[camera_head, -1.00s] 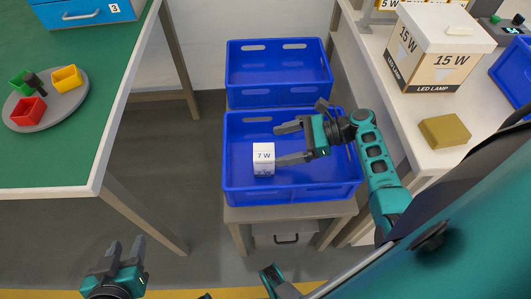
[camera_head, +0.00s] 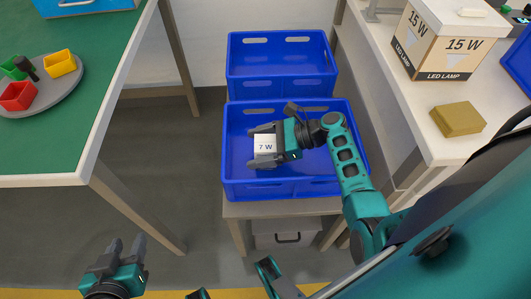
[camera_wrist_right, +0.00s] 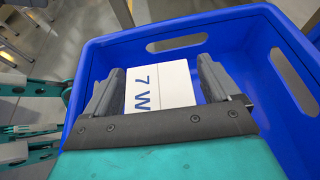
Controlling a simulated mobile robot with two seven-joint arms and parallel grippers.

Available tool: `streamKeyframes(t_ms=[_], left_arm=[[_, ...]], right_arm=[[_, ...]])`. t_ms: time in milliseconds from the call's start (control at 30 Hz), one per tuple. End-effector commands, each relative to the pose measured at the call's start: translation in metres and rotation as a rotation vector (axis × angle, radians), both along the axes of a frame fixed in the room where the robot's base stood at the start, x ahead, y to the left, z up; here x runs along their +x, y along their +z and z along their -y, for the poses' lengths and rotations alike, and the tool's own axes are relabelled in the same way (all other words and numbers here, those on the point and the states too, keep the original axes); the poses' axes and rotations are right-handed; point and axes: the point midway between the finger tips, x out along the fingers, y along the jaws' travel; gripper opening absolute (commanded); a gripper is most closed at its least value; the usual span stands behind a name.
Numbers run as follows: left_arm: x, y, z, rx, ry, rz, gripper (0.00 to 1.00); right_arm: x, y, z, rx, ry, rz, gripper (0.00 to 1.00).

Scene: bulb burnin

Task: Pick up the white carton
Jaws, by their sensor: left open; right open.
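The white carton marked "7 W" (camera_head: 265,146) is in the front blue crate (camera_head: 240,188). In the right wrist view the carton (camera_wrist_right: 160,88) lies between the two fingers of my right gripper (camera_wrist_right: 158,92). My right gripper (camera_head: 266,145) is open around the carton in the head view, one finger on its far side and one on its near side. A small gap shows beside the fingers in the wrist view; contact is not clear. My left gripper (camera_head: 125,250) is open and empty, low at the bottom left, away from the crate.
A second blue crate (camera_head: 280,58) stands behind the front one. On the right bench are a "15 W" LED lamp box (camera_head: 440,45) and a yellow-brown block (camera_head: 458,119). The green table (camera_head: 95,75) at left holds a grey round tray (camera_head: 62,92) with coloured cups.

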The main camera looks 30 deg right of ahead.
Motion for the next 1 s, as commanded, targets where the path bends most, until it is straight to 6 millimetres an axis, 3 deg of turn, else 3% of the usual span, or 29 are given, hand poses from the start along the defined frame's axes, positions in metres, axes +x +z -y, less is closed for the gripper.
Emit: streamKeyframes(t_ms=[100, 700, 1000], left_arm=[[-0.0001, 0.0006, -0.0001, 0.0, 0.0, 0.0, 0.43], [-0.0004, 0.0, -0.0004, 0.001, 0.001, -0.001, 0.43], [-0.0011, 0.001, -0.0004, 0.001, 0.0, -0.003, 0.43]], right_arm=[[-0.0002, 0.0005, 0.0004, 0.0, 0.0, 0.0, 0.89], [-0.0005, 0.0003, 0.0008, -0.001, 0.0, 0.0, 0.32], [-0.0003, 0.0034, 0.0008, -0.001, -0.001, 0.001, 0.32]])
